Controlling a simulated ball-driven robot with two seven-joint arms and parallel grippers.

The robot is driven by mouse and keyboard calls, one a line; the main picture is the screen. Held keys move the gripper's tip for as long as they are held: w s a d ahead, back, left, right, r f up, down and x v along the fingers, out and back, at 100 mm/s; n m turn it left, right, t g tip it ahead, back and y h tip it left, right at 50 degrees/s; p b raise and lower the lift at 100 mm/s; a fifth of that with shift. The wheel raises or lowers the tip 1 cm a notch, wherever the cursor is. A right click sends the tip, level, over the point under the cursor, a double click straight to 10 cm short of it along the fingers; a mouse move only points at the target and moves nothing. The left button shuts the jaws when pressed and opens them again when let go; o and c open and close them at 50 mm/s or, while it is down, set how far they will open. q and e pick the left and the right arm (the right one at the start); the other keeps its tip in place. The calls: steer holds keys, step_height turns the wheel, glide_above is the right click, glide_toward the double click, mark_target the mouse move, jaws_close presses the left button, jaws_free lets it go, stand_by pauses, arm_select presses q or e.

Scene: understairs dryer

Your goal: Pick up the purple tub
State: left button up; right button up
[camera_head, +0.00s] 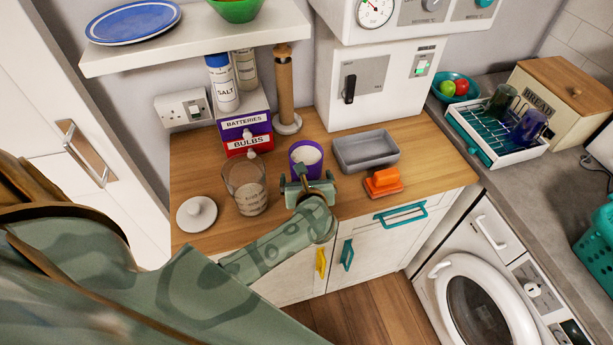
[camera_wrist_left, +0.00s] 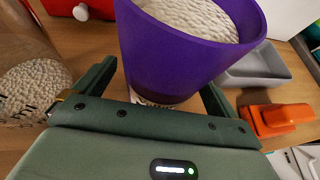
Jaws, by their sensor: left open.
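The purple tub (camera_head: 306,154) stands upright on the wooden worktop, filled with a pale grainy material. In the left wrist view the tub (camera_wrist_left: 170,62) is large and close, right in front of my gripper. My left gripper (camera_head: 306,180) is at the near side of the tub. Its fingers (camera_wrist_left: 155,85) are open, one on each side of the tub's lower part. Gaps show beside the tub, so the fingers do not appear closed on it. The finger tips are partly hidden. My right gripper is not in view.
A glass jug (camera_head: 247,190) stands left of the tub and a white lid (camera_head: 197,213) lies further left. A grey tray (camera_head: 366,151) and an orange brush-like item (camera_head: 383,181) are to the right. A red bulbs box (camera_head: 248,143) is behind left, below a shelf (camera_head: 190,45).

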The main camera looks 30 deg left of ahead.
mark_target(305, 143)
arm_select(q)
steer(key=shift+r, duration=0.1)
steer(key=shift+s, duration=0.1)
steer(key=c, duration=1.5)
steer(key=shift+c, duration=0.2)
steer(key=shift+r, duration=0.2)
steer(key=shift+r, duration=0.4)
steer(key=shift+r+p, duration=1.1)
steer(key=shift+r, duration=3.3)
